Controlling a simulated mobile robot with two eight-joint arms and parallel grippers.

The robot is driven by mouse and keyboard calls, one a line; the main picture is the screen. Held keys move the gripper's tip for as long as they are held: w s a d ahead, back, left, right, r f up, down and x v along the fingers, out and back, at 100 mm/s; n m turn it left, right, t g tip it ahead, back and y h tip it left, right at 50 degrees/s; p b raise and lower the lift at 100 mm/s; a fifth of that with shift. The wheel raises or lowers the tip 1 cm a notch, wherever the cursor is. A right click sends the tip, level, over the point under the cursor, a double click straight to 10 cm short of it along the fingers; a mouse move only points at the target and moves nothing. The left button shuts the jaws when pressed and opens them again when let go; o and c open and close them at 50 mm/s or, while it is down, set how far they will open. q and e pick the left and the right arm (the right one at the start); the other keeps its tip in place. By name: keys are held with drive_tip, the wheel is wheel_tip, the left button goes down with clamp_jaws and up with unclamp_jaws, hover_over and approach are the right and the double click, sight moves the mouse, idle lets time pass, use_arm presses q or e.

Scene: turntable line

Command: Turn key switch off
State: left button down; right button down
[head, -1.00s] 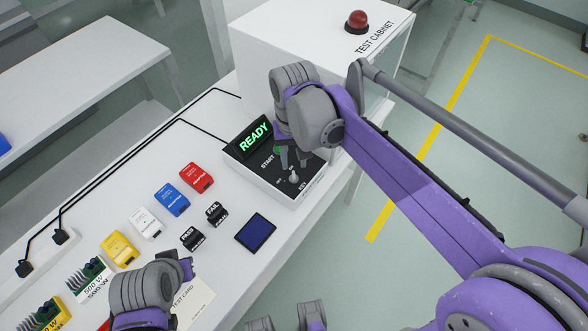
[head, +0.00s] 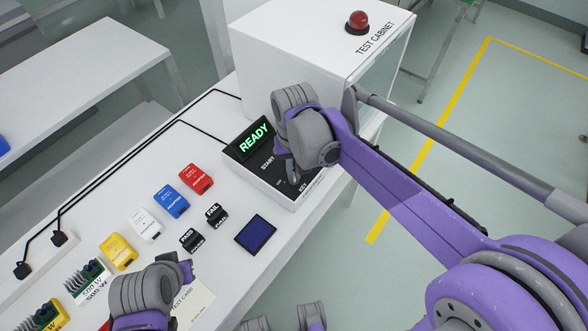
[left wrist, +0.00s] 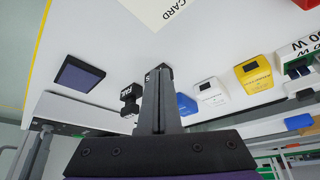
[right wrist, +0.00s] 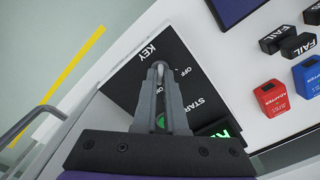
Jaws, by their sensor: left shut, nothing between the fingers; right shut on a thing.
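The black control box (head: 258,178) with a green READY display (head: 254,138) stands at the table's right edge in the head view. My right gripper (right wrist: 160,68) is over its panel, shut on the key switch (right wrist: 158,66), a small pale knob beside the KEY label. The green start button (right wrist: 160,121) is partly hidden behind the fingers. My left gripper (left wrist: 158,70) is shut and empty above the table near the PASS and FAIL blocks.
A white test cabinet (head: 290,60) with a red button (head: 357,21) stands behind the box. A dark blue pad (head: 255,233), FAIL block (head: 216,215), red adapter (head: 196,179) and blue adapter (head: 171,201) lie in front and left. A test card (head: 195,300) lies near the left gripper.

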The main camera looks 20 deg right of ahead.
idle(0.4)
use_arm(q)
drive_tip(key=shift+r, duration=0.2)
use_arm(e)
drive_tip(key=n, duration=0.4)
use_arm(q)
drive_tip(key=shift+r, duration=0.1)
use_arm(e)
drive_tip(key=n, duration=0.5)
use_arm(q)
drive_tip(key=shift+p, duration=0.3)
use_arm(e)
drive_tip(key=n, duration=0.4)
drive_tip(key=shift+n, duration=0.3)
use_arm(q)
drive_tip(key=shift+r, duration=0.1)
use_arm(e)
drive_tip(key=shift+n, duration=2.1)
drive_tip(key=c, duration=1)
unclamp_jaws()
